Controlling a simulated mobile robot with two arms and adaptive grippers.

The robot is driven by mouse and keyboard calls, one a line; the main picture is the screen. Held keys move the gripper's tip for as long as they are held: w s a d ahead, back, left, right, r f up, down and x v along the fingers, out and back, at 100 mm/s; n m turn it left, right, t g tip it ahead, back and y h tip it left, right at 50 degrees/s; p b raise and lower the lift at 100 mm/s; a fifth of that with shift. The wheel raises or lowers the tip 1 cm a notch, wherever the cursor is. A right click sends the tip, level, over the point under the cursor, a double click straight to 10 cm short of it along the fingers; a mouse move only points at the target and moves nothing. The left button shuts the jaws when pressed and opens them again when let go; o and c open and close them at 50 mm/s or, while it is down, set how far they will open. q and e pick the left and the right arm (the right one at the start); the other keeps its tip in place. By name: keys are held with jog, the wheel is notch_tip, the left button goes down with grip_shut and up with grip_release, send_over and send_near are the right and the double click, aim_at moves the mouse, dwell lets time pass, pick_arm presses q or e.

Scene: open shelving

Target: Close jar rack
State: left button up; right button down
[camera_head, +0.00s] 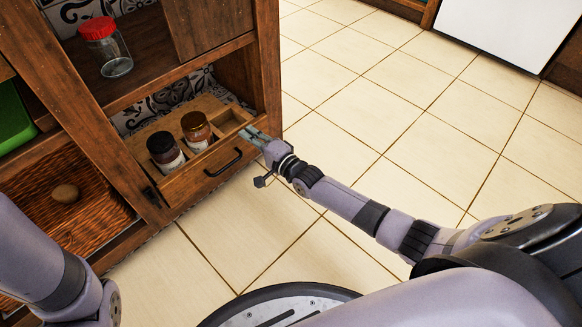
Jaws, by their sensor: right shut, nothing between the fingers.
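The jar rack (180,184) is a wooden pull-out tray low in the shelving, with a black handle (223,163) on its front. It stands partly pulled out. A dark-lidded jar (165,152) and a brown-lidded jar (196,130) stand upright in its compartments; the right compartment looks empty. My right gripper (251,134) is shut and empty at the right end of the rack's front, above and right of the handle. I cannot tell whether it touches the wood. My left arm shows at the lower left, but its gripper is out of view.
A glass jar with a red lid (103,45) stands on the shelf above. A woven basket (100,205) with a round brown item (65,193) and a green container (14,118) are at the left. The tiled floor (400,110) at the right is clear.

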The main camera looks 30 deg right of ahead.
jog(key=shift+x, duration=1.15)
jog(key=shift+d+r, duration=0.1)
jog(key=shift+r, duration=0.15)
